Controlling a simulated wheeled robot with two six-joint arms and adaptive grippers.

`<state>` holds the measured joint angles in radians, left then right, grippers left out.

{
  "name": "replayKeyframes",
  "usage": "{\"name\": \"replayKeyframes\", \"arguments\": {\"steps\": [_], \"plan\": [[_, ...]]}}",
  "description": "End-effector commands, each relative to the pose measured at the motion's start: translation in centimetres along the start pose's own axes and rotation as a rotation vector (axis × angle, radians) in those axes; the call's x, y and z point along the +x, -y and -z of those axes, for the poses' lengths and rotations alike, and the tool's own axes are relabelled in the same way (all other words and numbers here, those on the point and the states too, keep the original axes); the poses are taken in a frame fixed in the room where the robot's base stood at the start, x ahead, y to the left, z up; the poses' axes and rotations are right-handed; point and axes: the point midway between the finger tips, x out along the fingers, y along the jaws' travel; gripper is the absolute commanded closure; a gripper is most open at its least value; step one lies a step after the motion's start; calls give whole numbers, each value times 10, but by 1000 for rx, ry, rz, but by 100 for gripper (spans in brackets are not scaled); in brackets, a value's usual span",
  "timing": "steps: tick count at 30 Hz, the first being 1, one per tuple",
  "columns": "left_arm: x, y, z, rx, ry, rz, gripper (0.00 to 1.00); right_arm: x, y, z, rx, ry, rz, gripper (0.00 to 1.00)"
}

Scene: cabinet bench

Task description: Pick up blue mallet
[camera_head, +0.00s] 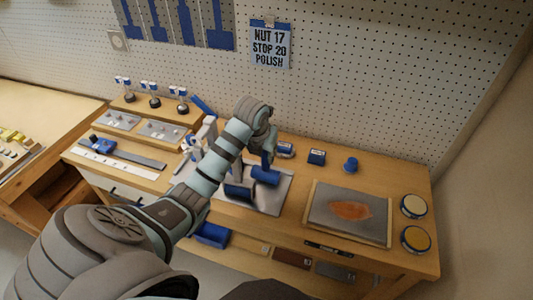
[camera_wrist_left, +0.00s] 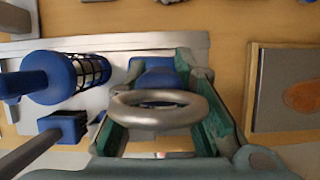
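My left arm reaches over the bench from the lower left. Its gripper (camera_head: 268,150) points down above a grey tray (camera_head: 276,200). A blue mallet-like head (camera_head: 265,176) lies on the tray just below the gripper. I cannot tell whether the ring touches the fingers. My right gripper is not in view.
A second blue head (camera_head: 238,191) lies beside the first. In the wrist view a blue and black cylinder (camera_wrist_left: 75,75) and a blue block (camera_wrist_left: 65,126) on a dark rod sit left of the fingers. A board with an orange patch (camera_head: 350,210) lies right.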

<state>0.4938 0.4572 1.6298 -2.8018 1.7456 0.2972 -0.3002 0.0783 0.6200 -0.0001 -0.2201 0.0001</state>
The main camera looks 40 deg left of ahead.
Motion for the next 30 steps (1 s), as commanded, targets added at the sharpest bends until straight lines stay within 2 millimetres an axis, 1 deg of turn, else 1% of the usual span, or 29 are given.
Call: {"name": "replayKeyframes", "arguments": {"steps": [1, 2, 15, 19, 23, 30], "plan": [[0, 0, 0, 0, 1, 1, 95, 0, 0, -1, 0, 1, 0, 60], [0, 1, 0, 1, 1, 1, 100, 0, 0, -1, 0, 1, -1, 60], [0, 3, -2, 4, 2, 3, 100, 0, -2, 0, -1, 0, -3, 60], [-5, 2, -3, 3, 2, 3, 100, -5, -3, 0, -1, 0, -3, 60], [-19, 0, -8, 0, 3, 1, 100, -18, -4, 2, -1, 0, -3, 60], [-69, -8, -27, -12, 6, -4, 100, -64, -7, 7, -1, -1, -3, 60]]}}
